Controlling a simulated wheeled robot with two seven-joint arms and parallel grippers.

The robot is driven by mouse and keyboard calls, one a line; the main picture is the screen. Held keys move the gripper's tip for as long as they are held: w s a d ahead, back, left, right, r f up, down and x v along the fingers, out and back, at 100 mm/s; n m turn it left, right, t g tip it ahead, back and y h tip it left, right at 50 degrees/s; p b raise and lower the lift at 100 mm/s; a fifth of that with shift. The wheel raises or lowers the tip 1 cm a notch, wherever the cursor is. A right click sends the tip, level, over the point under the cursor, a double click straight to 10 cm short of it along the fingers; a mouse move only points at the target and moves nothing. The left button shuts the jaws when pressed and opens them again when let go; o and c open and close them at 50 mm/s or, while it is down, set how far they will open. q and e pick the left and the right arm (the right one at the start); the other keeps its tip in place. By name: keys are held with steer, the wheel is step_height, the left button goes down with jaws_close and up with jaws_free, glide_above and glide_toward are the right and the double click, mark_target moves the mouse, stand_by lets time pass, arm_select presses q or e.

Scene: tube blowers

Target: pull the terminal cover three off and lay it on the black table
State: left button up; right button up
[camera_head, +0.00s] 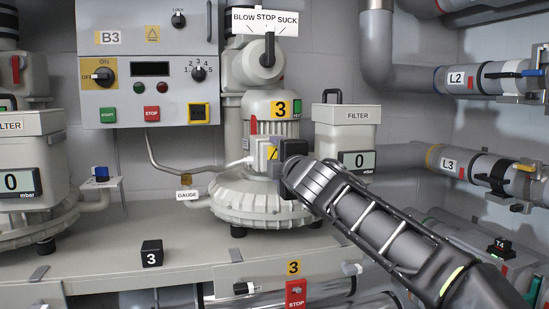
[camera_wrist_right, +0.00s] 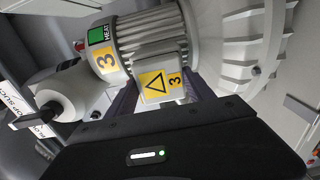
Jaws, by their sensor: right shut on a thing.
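The terminal cover three (camera_head: 262,154) is a pale box on the side of the blower motor marked 3 (camera_head: 270,122). In the wrist view the cover (camera_wrist_right: 158,79) shows a yellow warning triangle and a 3, and sits against the ribbed motor. My right gripper (camera_head: 281,156) comes in from the right and is shut on the cover. Its dark fingers show on both sides of the cover in the wrist view. I cannot tell whether there is a gap between cover and motor. I see no black table. My left gripper is not in view.
A filter unit (camera_head: 345,138) stands right behind my right wrist. The control panel B3 (camera_head: 150,85) hangs at the left above the bench. A black block marked 3 (camera_head: 151,253) stands on the bench (camera_head: 100,265). Pipes L2 and L3 (camera_head: 450,163) run along the right wall.

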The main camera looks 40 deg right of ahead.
jaws_close()
steer(key=shift+s, duration=0.15)
steer(key=shift+b+v, duration=0.7)
steer(key=shift+v, duration=2.25)
steer(key=shift+a, duration=0.1)
